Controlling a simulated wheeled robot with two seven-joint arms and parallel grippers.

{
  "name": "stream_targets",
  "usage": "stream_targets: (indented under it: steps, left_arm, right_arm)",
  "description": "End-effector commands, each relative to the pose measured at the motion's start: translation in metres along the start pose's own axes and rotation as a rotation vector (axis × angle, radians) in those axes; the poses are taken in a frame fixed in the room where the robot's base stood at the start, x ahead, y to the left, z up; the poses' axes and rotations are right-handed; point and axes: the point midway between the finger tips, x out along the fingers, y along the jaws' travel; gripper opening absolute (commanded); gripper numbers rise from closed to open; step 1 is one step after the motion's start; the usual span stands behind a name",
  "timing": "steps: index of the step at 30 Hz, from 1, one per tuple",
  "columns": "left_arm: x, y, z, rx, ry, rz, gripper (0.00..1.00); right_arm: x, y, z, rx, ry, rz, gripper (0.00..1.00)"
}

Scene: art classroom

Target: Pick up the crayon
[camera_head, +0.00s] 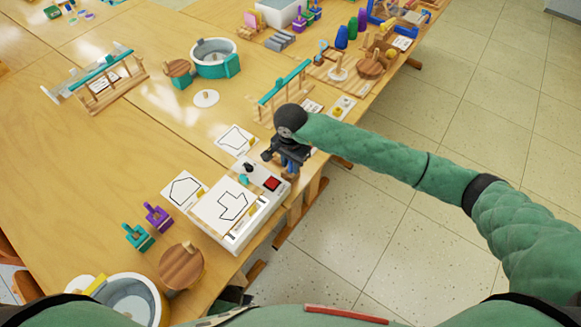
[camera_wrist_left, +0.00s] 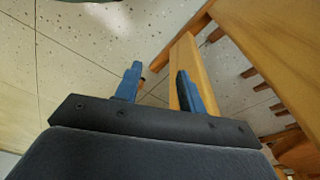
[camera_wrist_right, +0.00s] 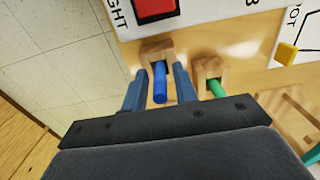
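A blue crayon (camera_wrist_right: 160,88) sits in a small wooden holder (camera_wrist_right: 157,50) at the table edge, beside a white box. My right gripper (camera_wrist_right: 159,70) is open, with one finger on each side of the blue crayon and a narrow gap on both sides. In the head view my right gripper (camera_head: 289,165) reaches down beside the white box and mostly hides the crayon. A green crayon (camera_wrist_right: 217,89) stands in a second wooden holder (camera_wrist_right: 207,71) to the right. My left gripper (camera_wrist_left: 159,82) is open and empty, low over the floor near table legs.
The white box (camera_head: 238,236) with a red button (camera_head: 271,183) and a shape card is close to my right gripper. Purple (camera_head: 157,217) and teal (camera_head: 138,238) stamps and a round wooden piece (camera_head: 182,266) stand left. A teal-barred rack (camera_head: 285,88) stands behind.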

Motion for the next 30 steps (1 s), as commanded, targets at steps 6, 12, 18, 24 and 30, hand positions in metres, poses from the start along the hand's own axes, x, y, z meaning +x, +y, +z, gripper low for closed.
stream_targets:
  steps: [6, 12, 18, 24, 30]
  left_arm:
    - [0.002, 0.002, 0.010, 0.000, -0.011, 0.001, 0.40]
    - [0.003, 0.002, 0.013, 0.000, -0.014, 0.002, 0.40]
    - [0.002, 0.001, 0.008, 0.000, -0.007, 0.001, 0.40]
    - [0.008, -0.002, -0.001, 0.001, 0.002, -0.002, 0.40]
    - [-0.015, 0.005, -0.002, -0.001, -0.013, 0.007, 0.40]
  right_arm:
    - [0.000, 0.000, 0.000, 0.000, 0.000, 0.000, 0.00]
    - [0.000, 0.000, 0.000, 0.000, 0.000, 0.000, 0.00]
    - [-0.012, 0.000, 0.000, -0.002, 0.001, -0.001, 0.00]
    - [-0.044, 0.004, -0.006, 0.000, 0.004, 0.000, 0.00]
    - [-0.067, 0.036, -0.035, 0.002, 0.004, 0.001, 0.00]
